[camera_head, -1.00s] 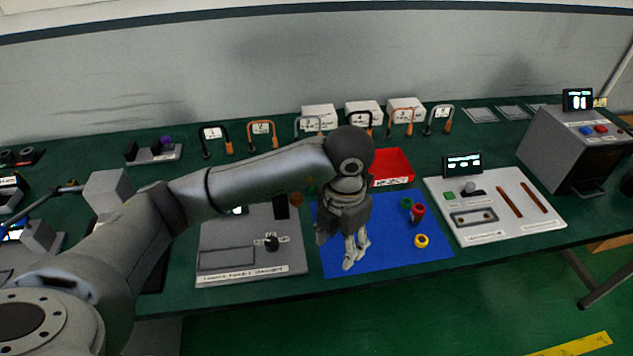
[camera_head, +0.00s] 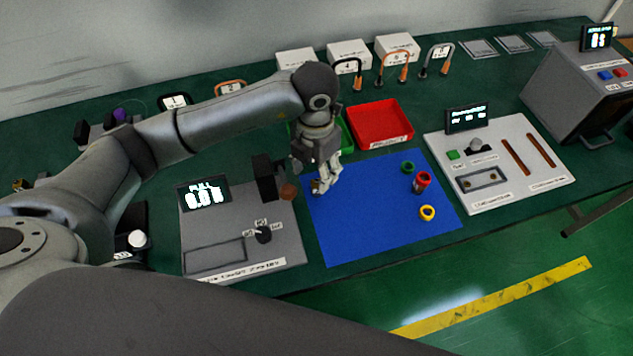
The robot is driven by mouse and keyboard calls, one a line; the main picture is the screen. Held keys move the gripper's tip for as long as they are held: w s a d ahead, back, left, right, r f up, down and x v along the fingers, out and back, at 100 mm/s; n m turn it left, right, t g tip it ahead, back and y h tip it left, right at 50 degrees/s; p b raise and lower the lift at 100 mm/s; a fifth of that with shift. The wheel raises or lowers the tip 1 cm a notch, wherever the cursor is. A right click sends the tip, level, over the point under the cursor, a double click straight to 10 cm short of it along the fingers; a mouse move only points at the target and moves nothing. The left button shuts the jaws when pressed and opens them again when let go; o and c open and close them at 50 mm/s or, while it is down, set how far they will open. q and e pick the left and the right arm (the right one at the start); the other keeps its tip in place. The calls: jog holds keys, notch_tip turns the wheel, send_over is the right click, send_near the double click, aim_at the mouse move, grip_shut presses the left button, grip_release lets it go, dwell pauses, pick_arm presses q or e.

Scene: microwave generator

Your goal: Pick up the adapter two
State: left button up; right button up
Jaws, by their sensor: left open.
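Small ring-like parts stand on the right half of the blue mat (camera_head: 385,225): a green one (camera_head: 408,167), a red one (camera_head: 422,181) and a yellow one (camera_head: 427,213). No label shows which is adapter two. My left gripper (camera_head: 323,188) points down at the mat's upper left edge. It is open. A small golden-brown thing (camera_head: 316,186) shows at its fingertips, partly hidden; I cannot tell whether they touch it. My right gripper is not in view.
A red tray (camera_head: 380,124) and a partly hidden green tray (camera_head: 346,137) stand behind the mat. A grey device with a display (camera_head: 205,193) is left, a white panel (camera_head: 520,190) right. A grey box machine (camera_head: 565,95) stands far right. The mat's lower middle is clear.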

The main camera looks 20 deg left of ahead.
aim_at(317, 180)
pick_arm(q)
jog(key=shift+w+a+f, duration=0.1)
jog(key=shift+f, duration=0.25)
jog(key=shift+w+f, duration=0.1)
jog(key=shift+f, duration=0.2)
notch_tip(317, 180, down, 4)
jog(key=shift+w+f+p, duration=0.1)
jog(key=shift+w+p, duration=0.05)
jog(key=shift+p, duration=1.05)
jog(key=shift+w+f, duration=0.1)
jog(key=shift+f, duration=0.2)
jog(key=c, duration=1.1)
grip_shut()
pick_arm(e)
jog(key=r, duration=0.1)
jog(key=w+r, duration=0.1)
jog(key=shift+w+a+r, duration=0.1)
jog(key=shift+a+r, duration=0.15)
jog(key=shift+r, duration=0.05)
pick_arm(q)
jog(key=shift+r, duration=0.1)
